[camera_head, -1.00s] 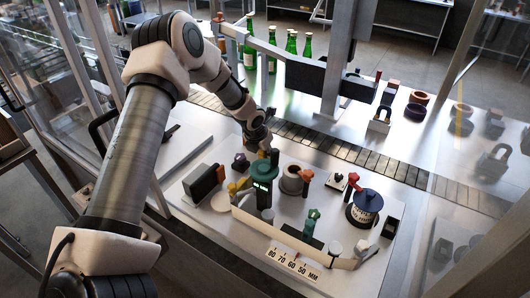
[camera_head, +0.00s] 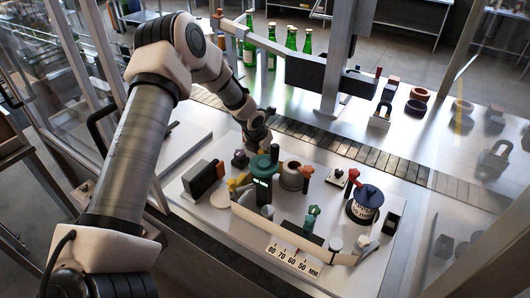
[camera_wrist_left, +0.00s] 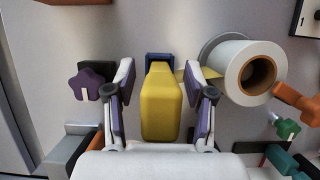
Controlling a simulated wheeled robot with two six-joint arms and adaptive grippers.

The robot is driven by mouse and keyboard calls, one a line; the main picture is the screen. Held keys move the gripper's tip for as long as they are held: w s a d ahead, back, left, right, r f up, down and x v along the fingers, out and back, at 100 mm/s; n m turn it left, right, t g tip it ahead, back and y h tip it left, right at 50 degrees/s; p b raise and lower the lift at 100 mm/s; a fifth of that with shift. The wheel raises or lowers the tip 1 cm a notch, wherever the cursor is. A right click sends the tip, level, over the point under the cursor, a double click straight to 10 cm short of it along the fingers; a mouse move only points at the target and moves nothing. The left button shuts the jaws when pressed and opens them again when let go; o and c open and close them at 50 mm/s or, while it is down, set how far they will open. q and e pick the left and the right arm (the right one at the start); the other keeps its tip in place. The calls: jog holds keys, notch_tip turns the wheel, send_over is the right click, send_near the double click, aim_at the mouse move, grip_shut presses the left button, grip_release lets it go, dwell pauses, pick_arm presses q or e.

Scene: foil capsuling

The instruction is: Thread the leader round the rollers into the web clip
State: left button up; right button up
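My left gripper (camera_wrist_left: 160,72) points down at the panel, its white and purple fingers spread. A yellow tab (camera_wrist_left: 161,105) stands between them with a visible gap on each side. A dark blue block (camera_wrist_left: 158,62) sits at the tab's far end. A yellow strip (camera_wrist_left: 190,75) runs from there toward the white roll (camera_wrist_left: 236,70) with a brown core. The roll also shows in the head view (camera_head: 292,177). There my left wrist (camera_head: 257,132) is over the panel's far side, its fingers hidden. Which part is the web clip is unclear. My right gripper is not in view.
A purple knob (camera_wrist_left: 90,84) lies left of the fingers and an orange handle (camera_wrist_left: 296,102) right of the roll. A teal-topped post (camera_head: 263,165) stands near the roll. A millimetre scale (camera_head: 292,262) is at the panel's front. Green bottles (camera_head: 291,40) stand behind the conveyor (camera_head: 340,147).

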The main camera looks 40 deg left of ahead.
pick_arm(q)
jog(key=v, duration=1.2)
